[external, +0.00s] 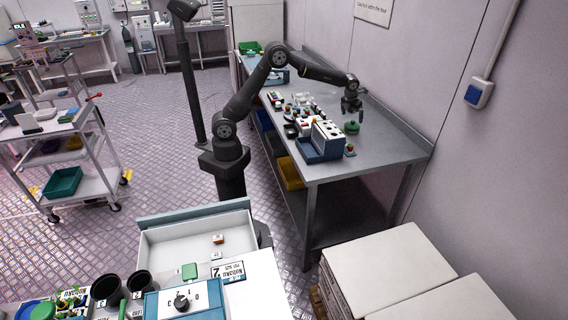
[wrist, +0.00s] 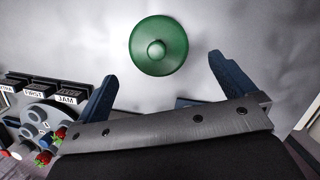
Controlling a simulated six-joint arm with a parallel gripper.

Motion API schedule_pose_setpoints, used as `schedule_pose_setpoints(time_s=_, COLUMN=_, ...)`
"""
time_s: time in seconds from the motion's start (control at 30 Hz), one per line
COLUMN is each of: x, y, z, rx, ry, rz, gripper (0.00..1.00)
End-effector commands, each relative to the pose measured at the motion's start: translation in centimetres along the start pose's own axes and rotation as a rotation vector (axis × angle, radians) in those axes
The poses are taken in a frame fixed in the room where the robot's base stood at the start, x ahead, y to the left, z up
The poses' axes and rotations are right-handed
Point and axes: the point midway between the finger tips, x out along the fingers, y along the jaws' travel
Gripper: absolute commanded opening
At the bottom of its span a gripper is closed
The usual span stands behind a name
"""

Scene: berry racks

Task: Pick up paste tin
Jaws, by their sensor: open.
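A round green tin (external: 352,128) with a knob on its lid stands on the grey workbench; no label is readable on it. In the wrist view the green tin (wrist: 158,45) is seen from above, just beyond the fingertips and roughly centred between them. My gripper (external: 354,116) is above the bench, close over the tin. In the wrist view my gripper (wrist: 162,74) has its two dark blue fingers spread wide with nothing between them. I cannot tell the exact height gap to the tin.
A blue and white rack (external: 322,142) stands left of the tin, with small berry-like items around it. In the wrist view, labelled dark blocks (wrist: 60,92) and a grey round holder with red berries lie at the left. The bench (external: 385,150) is clear to the right.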

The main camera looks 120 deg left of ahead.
Motion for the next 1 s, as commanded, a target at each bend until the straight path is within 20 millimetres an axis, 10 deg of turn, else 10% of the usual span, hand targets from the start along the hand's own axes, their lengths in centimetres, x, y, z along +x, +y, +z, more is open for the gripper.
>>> schedule_pose_setpoints(time_s=0.9, x=7.6, y=0.3, z=-0.1, rx=-0.002, ry=-0.002, rz=0.000, gripper=1.00)
schedule_pose_setpoints(time_s=1.0, x=7.6, y=0.3, z=-0.1, rx=-0.002, ry=-0.002, rz=0.000, gripper=0.82)
